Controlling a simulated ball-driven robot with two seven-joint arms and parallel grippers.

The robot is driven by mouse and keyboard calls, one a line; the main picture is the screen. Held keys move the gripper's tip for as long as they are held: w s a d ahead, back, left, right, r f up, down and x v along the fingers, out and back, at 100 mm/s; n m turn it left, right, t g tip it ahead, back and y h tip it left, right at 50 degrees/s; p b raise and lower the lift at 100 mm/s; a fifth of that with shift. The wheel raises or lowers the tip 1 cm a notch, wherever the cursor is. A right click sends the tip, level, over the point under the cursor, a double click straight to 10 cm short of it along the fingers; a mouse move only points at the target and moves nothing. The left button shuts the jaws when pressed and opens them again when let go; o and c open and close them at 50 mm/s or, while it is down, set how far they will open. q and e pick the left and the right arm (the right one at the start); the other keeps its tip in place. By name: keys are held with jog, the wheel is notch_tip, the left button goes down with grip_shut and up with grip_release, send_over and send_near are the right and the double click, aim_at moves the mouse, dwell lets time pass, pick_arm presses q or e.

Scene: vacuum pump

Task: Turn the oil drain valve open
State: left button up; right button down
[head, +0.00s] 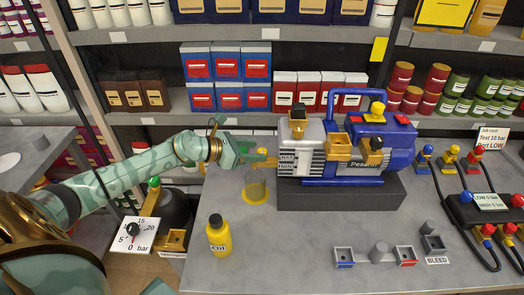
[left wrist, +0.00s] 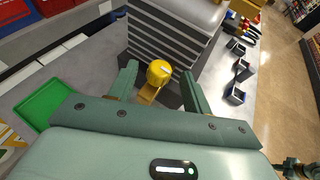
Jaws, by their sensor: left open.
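The vacuum pump (head: 345,150), grey and blue, sits on a dark base on the grey bench. A yellow knob on its left end, which looks like the oil drain valve (left wrist: 160,72), shows in the left wrist view with a yellow piece below it; in the head view it is partly hidden by my gripper. My left gripper (head: 250,157) is at that end of the pump, open. In the left wrist view its fingers stand on either side of the knob, with visible gaps. I cannot tell how far the valve is turned. My right gripper is not in view.
A clear yellowish cup (head: 256,188) stands on a yellow disc below the gripper. A yellow bottle (head: 218,236) stands in front. Small trays (head: 344,257) and a hose manifold (head: 488,208) lie at right. Stocked shelves stand behind.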

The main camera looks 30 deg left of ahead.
aim_at(260, 151)
pick_arm(q)
jog(key=shift+x, duration=1.75)
